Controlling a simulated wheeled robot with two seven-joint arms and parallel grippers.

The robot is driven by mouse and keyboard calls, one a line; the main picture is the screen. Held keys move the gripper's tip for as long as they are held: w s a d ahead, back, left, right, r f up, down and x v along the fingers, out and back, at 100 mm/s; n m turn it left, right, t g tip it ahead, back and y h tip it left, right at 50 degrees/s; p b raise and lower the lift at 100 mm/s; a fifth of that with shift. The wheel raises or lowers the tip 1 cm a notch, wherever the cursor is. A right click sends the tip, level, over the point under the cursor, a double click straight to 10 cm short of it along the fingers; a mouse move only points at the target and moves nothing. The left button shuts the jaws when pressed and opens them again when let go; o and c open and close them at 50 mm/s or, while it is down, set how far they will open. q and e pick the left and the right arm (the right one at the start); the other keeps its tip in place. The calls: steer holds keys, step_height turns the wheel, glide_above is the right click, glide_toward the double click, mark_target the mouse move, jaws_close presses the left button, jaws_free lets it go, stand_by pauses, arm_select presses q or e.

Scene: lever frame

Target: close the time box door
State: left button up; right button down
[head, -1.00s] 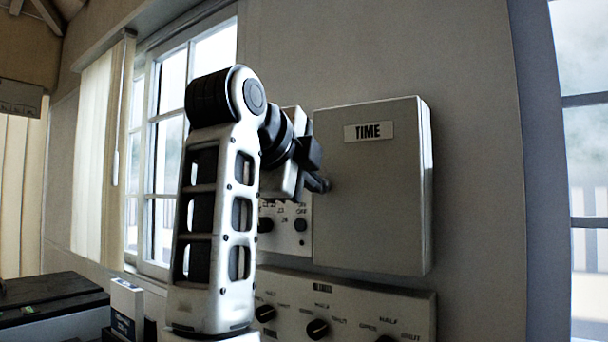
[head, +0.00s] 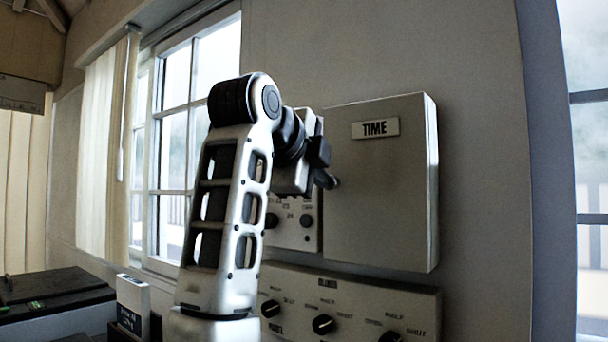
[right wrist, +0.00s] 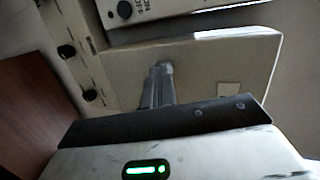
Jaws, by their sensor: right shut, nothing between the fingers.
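The time box (head: 375,215) is a beige-grey wall box with a white TIME label (head: 376,128) high on its front. Its front face looks flat, and I cannot tell whether the door is fully shut or slightly ajar. My right gripper (head: 333,181) is shut and empty, with its tips in front of the left part of the box front. In the right wrist view the shut fingers (right wrist: 163,75) reach to the tilted beige door face (right wrist: 210,65). Contact is unclear. My left gripper is not in view.
A panel with dark knobs (head: 323,324) sits below the box, and a narrow switch panel (head: 306,235) is to its left. A window (head: 190,130) is at the left and another (head: 590,150) at the right. A dark case (head: 50,290) stands lower left.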

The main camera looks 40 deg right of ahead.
steer(key=shift+d, duration=0.1)
arm_select(q)
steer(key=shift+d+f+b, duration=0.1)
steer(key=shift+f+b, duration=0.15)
steer(key=shift+b, duration=0.5)
arm_select(e)
steer(key=w+a+f+v, duration=0.1)
steer(key=v, duration=1.3)
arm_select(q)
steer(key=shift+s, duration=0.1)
arm_select(e)
steer(key=shift+d+f, duration=0.1)
